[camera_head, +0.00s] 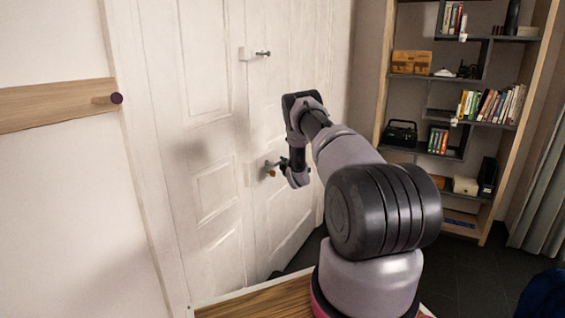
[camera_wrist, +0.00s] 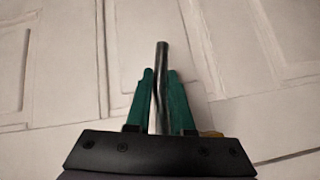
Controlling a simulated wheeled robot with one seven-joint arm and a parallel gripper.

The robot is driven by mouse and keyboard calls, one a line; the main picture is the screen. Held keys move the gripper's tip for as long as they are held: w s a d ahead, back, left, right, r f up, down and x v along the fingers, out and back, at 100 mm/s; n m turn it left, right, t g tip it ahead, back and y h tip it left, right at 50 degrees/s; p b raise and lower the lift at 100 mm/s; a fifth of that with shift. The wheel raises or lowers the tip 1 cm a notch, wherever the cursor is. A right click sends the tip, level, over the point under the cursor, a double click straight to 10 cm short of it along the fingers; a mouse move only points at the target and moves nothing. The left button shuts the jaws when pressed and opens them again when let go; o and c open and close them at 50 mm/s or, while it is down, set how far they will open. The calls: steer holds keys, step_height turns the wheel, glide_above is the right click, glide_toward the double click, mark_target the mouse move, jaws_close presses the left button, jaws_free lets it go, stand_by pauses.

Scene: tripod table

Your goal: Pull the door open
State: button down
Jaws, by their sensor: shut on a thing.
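The white panelled door (camera_head: 290,75) stands in the middle of the head view. Its lever handle (camera_head: 271,166) is at mid height, partly hidden by my gripper. My gripper (camera_head: 284,164) is at the handle, with my arm reaching in from the right. In the wrist view, the green fingers (camera_wrist: 159,100) are closed around the metal handle bar (camera_wrist: 162,56), which sticks out beyond the fingertips. White door panels (camera_wrist: 235,45) fill the background there. I cannot tell whether the door is ajar.
A small lock or knob (camera_head: 262,54) sits higher on the door. A wooden surface (camera_head: 250,300) lies in front of the door. A bookshelf (camera_head: 483,188) stands at right, with dark floor (camera_head: 460,270) before it.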

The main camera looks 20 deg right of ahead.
steer(key=shift+s+a+f+m+g+y, duration=0.15)
steer(key=shift+f+m+g+y, duration=0.2)
steer(key=shift+f+m+g, duration=0.25)
steer(key=shift+s+a+f+m+g+y, duration=0.1)
steer(key=shift+a+f+m+g+y, duration=0.15)
steer(key=shift+f+m+g, duration=0.4)
steer(key=shift+s+a+f+m+g+y, duration=0.1)
steer(key=shift+f+m+g+y, duration=0.3)
steer(key=shift+g, duration=0.35)
steer(key=shift+r, duration=0.1)
steer(key=s+d+n+y, duration=0.1)
steer(key=s+d, duration=0.8)
steer(key=d, duration=0.5)
steer(key=s+d+n+y, duration=0.1)
steer(key=s+d, duration=0.9)
steer(key=d, duration=0.5)
steer(key=shift+y, duration=0.4)
steer(key=c, duration=0.8)
jaws_free()
